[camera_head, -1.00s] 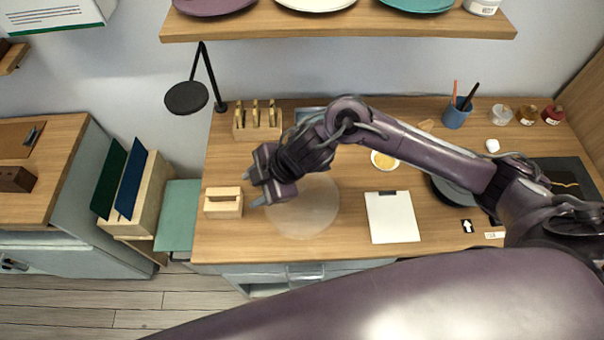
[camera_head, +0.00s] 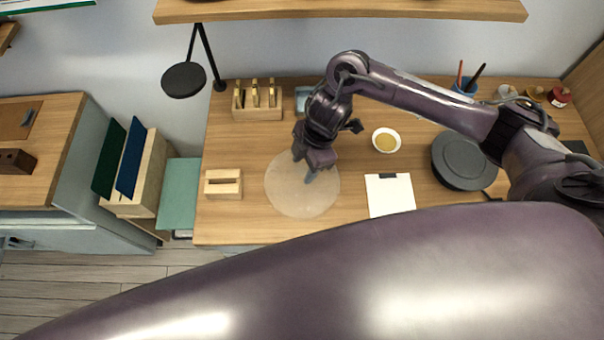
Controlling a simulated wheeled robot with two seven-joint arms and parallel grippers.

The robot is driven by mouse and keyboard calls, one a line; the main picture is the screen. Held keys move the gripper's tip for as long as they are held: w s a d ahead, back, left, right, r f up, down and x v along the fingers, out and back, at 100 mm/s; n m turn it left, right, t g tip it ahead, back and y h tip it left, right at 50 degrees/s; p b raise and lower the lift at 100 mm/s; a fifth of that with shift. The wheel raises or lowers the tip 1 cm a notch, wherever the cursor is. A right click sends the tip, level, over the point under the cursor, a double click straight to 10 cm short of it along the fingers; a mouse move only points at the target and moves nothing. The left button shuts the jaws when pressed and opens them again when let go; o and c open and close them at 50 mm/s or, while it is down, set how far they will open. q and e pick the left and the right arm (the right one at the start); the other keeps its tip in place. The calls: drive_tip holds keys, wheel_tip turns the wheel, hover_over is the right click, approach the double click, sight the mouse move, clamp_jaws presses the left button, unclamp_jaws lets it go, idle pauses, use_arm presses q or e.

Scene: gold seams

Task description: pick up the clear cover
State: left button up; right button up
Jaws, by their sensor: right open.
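A pale, see-through round disc shape, which looks like the clear cover (camera_head: 290,200), rests on the wooden desk left of the middle. Its height and any knob are hard to make out. My right gripper (camera_head: 303,167) points down over its upper part, with its fingers apart and nothing visible between them. I cannot tell whether the fingertips touch the cover. The gripper hides part of the cover's far edge. My left gripper is not in view.
A small wooden block holder (camera_head: 223,184) stands just left of the cover, and a wooden rack (camera_head: 258,113) behind it. A shelf (camera_head: 340,10) overhangs the back.

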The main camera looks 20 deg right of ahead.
drive_tip(key=shift+a+f, duration=0.1)
drive_tip(key=shift+f, duration=0.2)
clamp_jaws()
drive_tip(key=shift+r, duration=0.1)
